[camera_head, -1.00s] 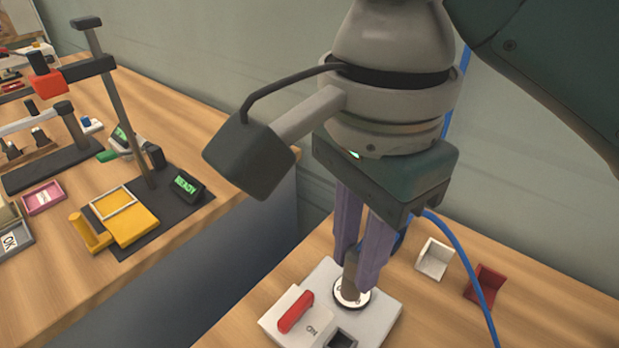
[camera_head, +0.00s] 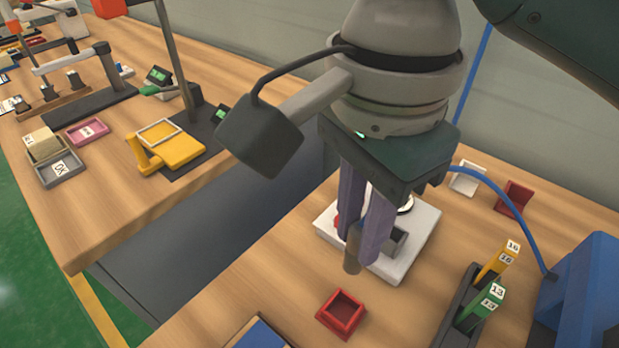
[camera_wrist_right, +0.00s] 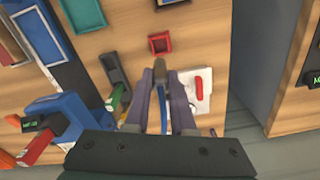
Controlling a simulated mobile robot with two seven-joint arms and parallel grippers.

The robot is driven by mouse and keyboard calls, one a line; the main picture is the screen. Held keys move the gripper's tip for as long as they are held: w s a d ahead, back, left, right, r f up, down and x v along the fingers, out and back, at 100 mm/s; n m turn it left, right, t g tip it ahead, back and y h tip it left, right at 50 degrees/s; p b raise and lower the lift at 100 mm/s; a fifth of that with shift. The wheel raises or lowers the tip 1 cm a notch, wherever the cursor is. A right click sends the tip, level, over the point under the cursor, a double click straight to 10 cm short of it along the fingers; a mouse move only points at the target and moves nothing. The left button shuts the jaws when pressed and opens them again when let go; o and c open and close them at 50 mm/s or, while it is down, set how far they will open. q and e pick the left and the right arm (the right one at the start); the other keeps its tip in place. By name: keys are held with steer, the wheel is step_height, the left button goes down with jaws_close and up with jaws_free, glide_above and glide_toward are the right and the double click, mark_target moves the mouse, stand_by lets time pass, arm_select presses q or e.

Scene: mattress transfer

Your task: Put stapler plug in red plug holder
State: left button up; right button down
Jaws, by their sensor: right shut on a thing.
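My right gripper (camera_head: 359,248) is shut on a brown-grey cylindrical plug (camera_head: 352,263), which points down. In the head view they appear over the near edge of the white switch panel (camera_head: 412,262). The plug also shows between the fingertips in the right wrist view (camera_wrist_right: 160,70), with a blue cable behind it. A small red square open holder (camera_head: 342,314) sits on the table nearer the camera, apart from the plug; it also shows in the wrist view (camera_wrist_right: 160,43). A blue device (camera_head: 585,290), possibly the stapler, stands at right. My left gripper is out of view.
A white open holder (camera_head: 466,179) and a dark red one (camera_head: 514,199) lie at the back. A dark rack (camera_head: 455,306) with numbered yellow and green pieces stands right of the red holder. The blue cable (camera_head: 505,205) arches behind the gripper. Another bench (camera_head: 110,200) is at left.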

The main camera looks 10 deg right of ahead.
step_height(320, 180, down, 13)
steer(key=b, duration=0.3)
steer(key=shift+r, duration=0.2)
steer(key=shift+f, duration=0.15)
steer(key=c, duration=0.8)
jaws_free()
steer(key=shift+o, duration=0.2)
